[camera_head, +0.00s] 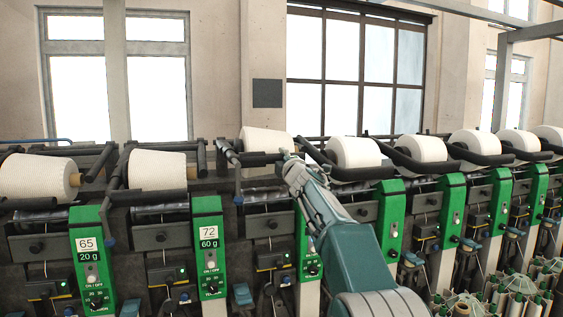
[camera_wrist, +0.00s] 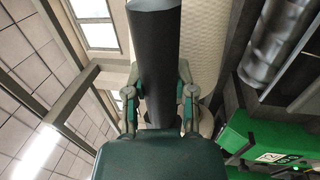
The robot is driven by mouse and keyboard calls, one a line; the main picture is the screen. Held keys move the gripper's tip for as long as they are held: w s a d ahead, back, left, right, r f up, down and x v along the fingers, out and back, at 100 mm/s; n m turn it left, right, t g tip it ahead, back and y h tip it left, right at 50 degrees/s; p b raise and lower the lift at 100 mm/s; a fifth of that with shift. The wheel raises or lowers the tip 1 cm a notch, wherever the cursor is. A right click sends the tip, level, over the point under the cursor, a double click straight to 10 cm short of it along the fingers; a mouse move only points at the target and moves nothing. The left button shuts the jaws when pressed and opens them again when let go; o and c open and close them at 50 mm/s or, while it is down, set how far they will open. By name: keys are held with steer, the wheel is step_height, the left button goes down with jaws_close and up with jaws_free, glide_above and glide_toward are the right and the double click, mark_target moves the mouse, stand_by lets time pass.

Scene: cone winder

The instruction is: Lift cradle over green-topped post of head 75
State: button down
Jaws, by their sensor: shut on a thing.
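My gripper (camera_head: 289,163) reaches up to the winding head right of the one marked 72. In the wrist view its two fingers (camera_wrist: 157,103) are shut on a dark round cradle bar (camera_wrist: 154,55), one finger on each side. A cream yarn package (camera_head: 265,140) sits behind the bar; its ribbed side also shows in the wrist view (camera_wrist: 205,45). The green post (camera_head: 309,258) of this head is partly hidden by my arm, and its number cannot be read. A green panel with a tilted label (camera_wrist: 262,140) shows at lower right in the wrist view.
To the left stand heads with green panels marked 65 (camera_head: 88,262) and 72 (camera_head: 209,250), each with a cream package and dark cradle arms. More heads (camera_head: 421,148) run in a row to the right. A metal roller (camera_wrist: 280,40) lies right of the package.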

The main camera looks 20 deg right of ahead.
steer(key=shift+c, duration=2.2)
jaws_free()
steer(key=shift+s+r, duration=0.1)
steer(key=shift+s, duration=0.05)
steer(key=s+f, duration=0.2)
steer(key=s, duration=0.9)
steer(key=shift+s+f, duration=0.3)
steer(key=shift+f, duration=0.05)
steer(key=shift+a, duration=0.1)
